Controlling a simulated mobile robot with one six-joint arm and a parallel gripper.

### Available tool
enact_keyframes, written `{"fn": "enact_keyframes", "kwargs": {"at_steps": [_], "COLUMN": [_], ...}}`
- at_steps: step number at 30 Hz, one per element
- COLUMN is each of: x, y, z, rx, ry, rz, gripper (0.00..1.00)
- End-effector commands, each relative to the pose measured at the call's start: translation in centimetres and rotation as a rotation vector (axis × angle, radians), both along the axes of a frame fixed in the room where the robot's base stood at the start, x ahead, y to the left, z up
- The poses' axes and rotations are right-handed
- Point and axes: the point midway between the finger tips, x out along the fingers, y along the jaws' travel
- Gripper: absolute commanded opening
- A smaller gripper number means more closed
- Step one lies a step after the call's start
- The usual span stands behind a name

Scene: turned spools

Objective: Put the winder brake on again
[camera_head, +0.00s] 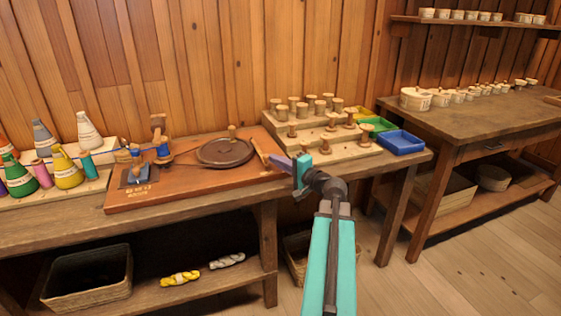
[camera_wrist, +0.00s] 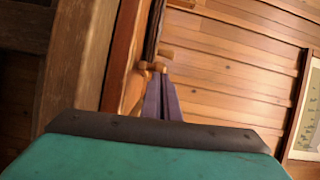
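The winder (camera_head: 226,152) is a dark round disc with an upright peg, on a reddish-brown wooden board (camera_head: 190,182). A pale wooden lever (camera_head: 261,153) stands at the board's right end; it looks like the brake, but I cannot tell its setting. My gripper (camera_head: 278,162) reaches in from the right, its purple fingers close beside this lever. In the wrist view the fingers (camera_wrist: 161,85) lie close together, and a small wooden knob or peg (camera_wrist: 152,67) shows at their tips. I cannot tell whether they touch or grip it.
Left on the board is a blue-topped device (camera_head: 139,174); coloured yarn cones (camera_head: 65,168) stand beyond it. A stepped rack (camera_head: 318,137) of wooden spools is behind my gripper, with yellow, green and blue trays (camera_head: 401,142) to its right.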

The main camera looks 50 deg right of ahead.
Motion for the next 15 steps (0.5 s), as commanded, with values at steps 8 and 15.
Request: {"fn": "enact_keyframes", "kwargs": {"at_steps": [8,15], "x": [0.3,-0.1], "y": [0.6,-0.2], "z": [0.0,0.1], "rx": [0.002,0.002], "ry": [-0.001,-0.003], "rz": [0.025,0.021], "gripper": [0.00,0.00]}}
